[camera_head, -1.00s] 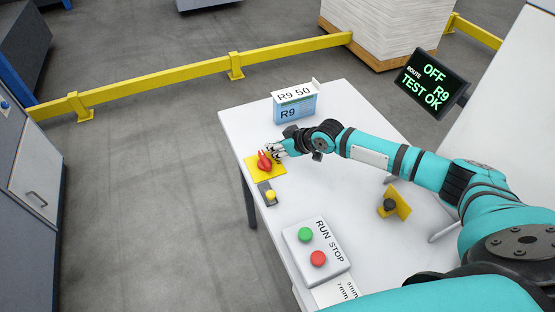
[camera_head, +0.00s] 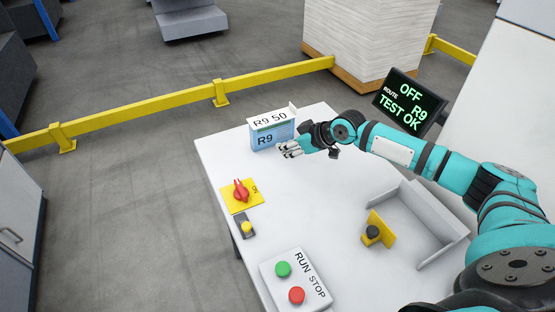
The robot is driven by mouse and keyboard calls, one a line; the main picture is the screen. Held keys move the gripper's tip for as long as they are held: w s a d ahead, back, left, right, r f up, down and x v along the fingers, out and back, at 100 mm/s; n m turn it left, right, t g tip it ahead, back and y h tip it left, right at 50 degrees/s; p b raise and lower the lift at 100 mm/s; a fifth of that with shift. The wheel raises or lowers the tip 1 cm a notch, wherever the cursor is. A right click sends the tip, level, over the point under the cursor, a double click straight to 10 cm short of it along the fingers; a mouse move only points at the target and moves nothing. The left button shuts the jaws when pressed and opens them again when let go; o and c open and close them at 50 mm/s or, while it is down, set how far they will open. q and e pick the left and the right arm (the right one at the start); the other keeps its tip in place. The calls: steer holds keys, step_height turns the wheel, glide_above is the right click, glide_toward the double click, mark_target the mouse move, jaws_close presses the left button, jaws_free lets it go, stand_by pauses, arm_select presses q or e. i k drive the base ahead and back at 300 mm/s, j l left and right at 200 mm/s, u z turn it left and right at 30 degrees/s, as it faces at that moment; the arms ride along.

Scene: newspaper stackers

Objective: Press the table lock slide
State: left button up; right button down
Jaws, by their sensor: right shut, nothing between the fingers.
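My right gripper (camera_head: 284,150) is shut and empty, above the white table (camera_head: 310,215) just in front of the blue R9 box. No part is clearly labelled as the table lock slide. A small yellow button (camera_head: 247,227) sits on a dark plate at the table's left edge, apart from the gripper. A black knob (camera_head: 373,232) on a yellow bracket (camera_head: 384,226) stands further right, near a grey tray-like frame (camera_head: 441,258). A red rotary knob (camera_head: 240,192) sits on a yellow plate (camera_head: 255,201). My left gripper is out of view.
A blue box (camera_head: 270,139) with a white card reading R9 50 stands at the back of the table. A RUN STOP panel (camera_head: 278,291) has green and red buttons. A screen (camera_head: 409,101) reads OFF, R9, TEST OK. A yellow rail (camera_head: 140,113) runs behind.

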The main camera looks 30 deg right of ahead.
mark_target(246, 227)
steer(key=k+j, duration=0.25)
steer(key=j, duration=0.15)
steer(key=k+j, duration=0.55)
steer(key=j, duration=0.25)
steer(key=k+j, duration=0.25)
steer(key=j, duration=0.15)
